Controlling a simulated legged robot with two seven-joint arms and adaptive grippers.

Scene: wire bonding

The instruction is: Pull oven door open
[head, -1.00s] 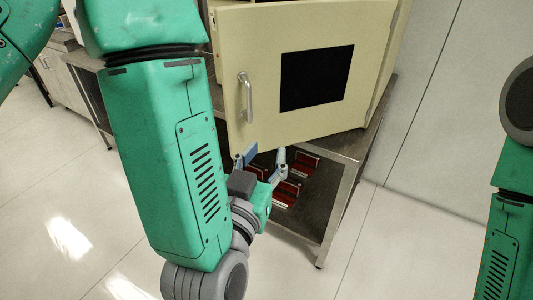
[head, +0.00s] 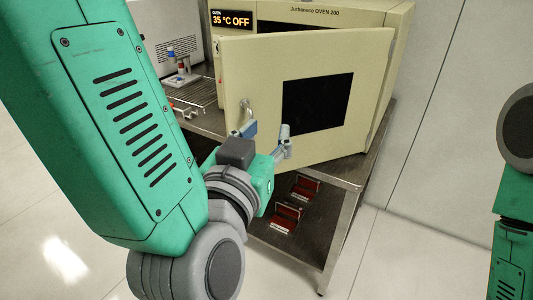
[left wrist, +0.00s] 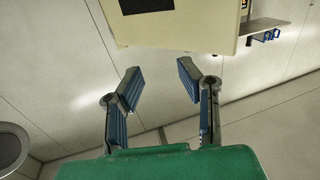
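The cream oven door (head: 262,80) has a dark window and stands ajar, swung out from the oven (head: 350,14) on its left side. Its metal handle (head: 246,108) is near the door's left edge. My left gripper (head: 267,132) is open and empty in front of the lower door, with one finger just below the handle and overlapping its lower end in the picture. I cannot tell whether they touch. In the left wrist view the gripper (left wrist: 160,82) has its fingers spread, and the door (left wrist: 185,30) shows above them without its handle. My right gripper is out of view.
The oven stands on a steel table (head: 345,172) whose lower shelf holds red racks (head: 287,216). A small device (head: 182,68) sits left of the oven. Pale wall panels are at the right. Floor is clear in front.

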